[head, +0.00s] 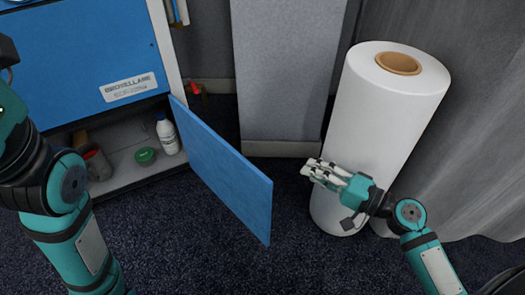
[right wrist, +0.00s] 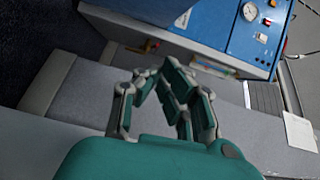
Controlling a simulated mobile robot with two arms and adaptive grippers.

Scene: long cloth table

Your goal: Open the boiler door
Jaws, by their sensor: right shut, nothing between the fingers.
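The blue boiler cabinet (head: 70,62) stands at the left in the head view, with a label plate on its front. Its lower blue door (head: 225,168) is swung out to the right, and the lower compartment (head: 120,150) is uncovered. My right gripper (head: 316,170) is shut and empty, to the right of the door and apart from it, in front of a white roll. In the right wrist view my right gripper (right wrist: 158,78) shows with the blue boiler front (right wrist: 225,35) beyond it. My left arm comes in at the left; its gripper is not in view.
The compartment holds a white bottle (head: 167,134), a green round item (head: 146,156) and a dark container with red (head: 97,162). A tall white roll (head: 385,110) stands behind my right gripper. A grey column (head: 287,75) stands at the back. Dark carpet is clear in front.

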